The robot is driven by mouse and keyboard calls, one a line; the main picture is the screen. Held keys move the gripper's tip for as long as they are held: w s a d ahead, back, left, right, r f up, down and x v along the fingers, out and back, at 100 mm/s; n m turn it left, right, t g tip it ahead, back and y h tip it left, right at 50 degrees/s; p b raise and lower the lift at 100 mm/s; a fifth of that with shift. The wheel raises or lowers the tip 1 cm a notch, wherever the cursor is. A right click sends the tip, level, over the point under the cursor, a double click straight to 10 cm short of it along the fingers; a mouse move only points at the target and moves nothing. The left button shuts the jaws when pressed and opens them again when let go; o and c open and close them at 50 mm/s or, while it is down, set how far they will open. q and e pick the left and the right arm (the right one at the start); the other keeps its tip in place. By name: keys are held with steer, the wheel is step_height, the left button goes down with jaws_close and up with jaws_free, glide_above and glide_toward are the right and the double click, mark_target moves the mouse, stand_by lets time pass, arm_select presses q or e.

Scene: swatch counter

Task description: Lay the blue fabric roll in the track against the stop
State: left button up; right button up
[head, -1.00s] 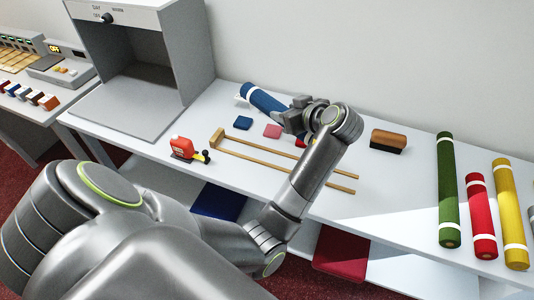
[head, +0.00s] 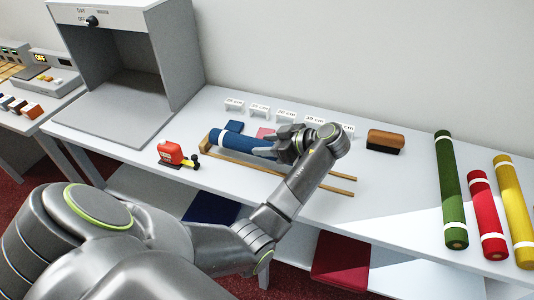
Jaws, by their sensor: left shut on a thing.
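The blue fabric roll (head: 243,143) with a white band near its left end is over the left part of the wooden track (head: 313,182). It runs nearly along the rails, with its left end close to the crosspiece stop (head: 206,146). I cannot tell whether it touches the stop or rests fully between the rails. My left gripper (head: 281,149) is shut on the roll near its right end, and the fingers hide that end. My right gripper is out of view.
A red tape dispenser (head: 170,152) stands left of the track. Blue (head: 234,126) and pink (head: 265,133) swatches and a row of length cards (head: 259,111) lie behind. A brown-topped block (head: 384,141) and green (head: 451,190), red (head: 487,215) and yellow (head: 514,210) rolls are right.

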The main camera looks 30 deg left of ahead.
arm_select(q)
step_height(320, 180, down, 2)
steer(key=shift+f, duration=0.25)
steer(key=shift+f, duration=0.1)
steer(key=shift+f, duration=0.15)
steer(key=o, duration=1.2)
steer(key=shift+r, duration=0.2)
